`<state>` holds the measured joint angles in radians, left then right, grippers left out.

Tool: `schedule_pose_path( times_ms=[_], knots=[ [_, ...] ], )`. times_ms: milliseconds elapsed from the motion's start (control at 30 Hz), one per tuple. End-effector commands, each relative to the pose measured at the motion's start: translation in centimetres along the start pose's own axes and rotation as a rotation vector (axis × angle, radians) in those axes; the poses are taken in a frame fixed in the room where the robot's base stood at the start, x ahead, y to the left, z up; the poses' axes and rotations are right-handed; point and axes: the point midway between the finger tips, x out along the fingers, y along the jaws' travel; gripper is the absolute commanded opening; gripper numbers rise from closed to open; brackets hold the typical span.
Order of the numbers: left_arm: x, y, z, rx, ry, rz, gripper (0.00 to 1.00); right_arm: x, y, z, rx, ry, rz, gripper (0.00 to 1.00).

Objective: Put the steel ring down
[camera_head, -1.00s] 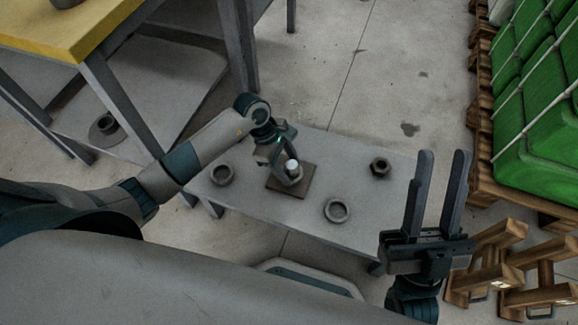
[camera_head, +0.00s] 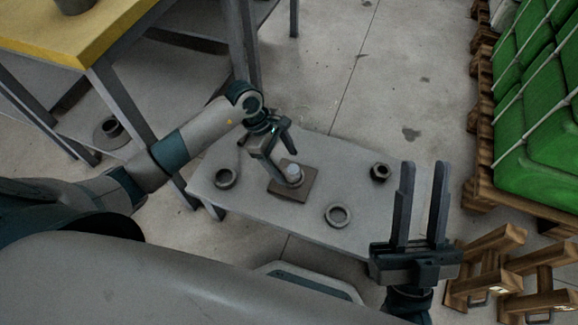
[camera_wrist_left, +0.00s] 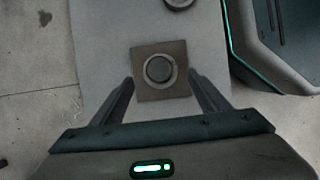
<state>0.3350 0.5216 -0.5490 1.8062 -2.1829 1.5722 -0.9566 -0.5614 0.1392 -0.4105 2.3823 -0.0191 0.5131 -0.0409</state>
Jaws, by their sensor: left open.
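A brown square plate (camera_head: 306,192) with a pale upright peg (camera_head: 292,170) lies on the low grey table. In the left wrist view the peg top (camera_wrist_left: 158,68) is seen from above with a grey ring (camera_wrist_left: 174,72) around it on the plate (camera_wrist_left: 145,95). My left gripper (camera_head: 288,154) is open and empty, just left of and above the peg. Its fingers (camera_wrist_left: 165,88) show on either side of the plate's near edge. My right gripper (camera_head: 424,168) is open and empty, over the table's right end.
Other rings lie on the low table (camera_head: 270,220), one at left (camera_head: 217,181) and one at front (camera_head: 328,219), with a dark nut (camera_head: 380,173) at right. A yellow-topped bench (camera_head: 90,40) stands behind left.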

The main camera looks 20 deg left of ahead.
Motion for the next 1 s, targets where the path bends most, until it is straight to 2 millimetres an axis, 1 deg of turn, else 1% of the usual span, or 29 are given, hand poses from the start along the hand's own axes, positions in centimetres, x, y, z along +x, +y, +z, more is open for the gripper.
schedule_pose_path(
  times_ms=[33, 200, 300, 400, 633, 1000],
  knots=[
    [-1.3, 0.0, 0.0, 0.003, 0.003, 0.002, 0.69, -0.1, -0.2, 0.1, 0.004, -0.024, 0.000, 0.31],
    [-4.1, 0.0, 0.0, 0.002, 0.002, 0.001, 0.69, -1.1, -0.9, 1.2, 0.018, -0.101, -0.005, 0.31],
    [-5.4, 0.1, 0.0, 0.001, 0.002, 0.002, 0.69, -1.7, -1.4, 1.8, 0.028, -0.138, -0.009, 0.31],
    [-6.2, 0.0, 0.0, 0.001, 0.000, 0.001, 0.69, -2.1, -1.6, 2.3, 0.033, -0.166, -0.011, 0.31],
    [-6.7, 0.0, 0.0, 0.001, 0.000, -0.001, 0.69, -2.7, -1.7, 2.7, 0.037, -0.190, -0.007, 0.31],
    [-6.7, 0.0, 0.0, 0.001, 0.000, -0.001, 0.69, -2.1, -1.6, 2.3, 0.034, -0.173, -0.001, 0.31]
  ],
)
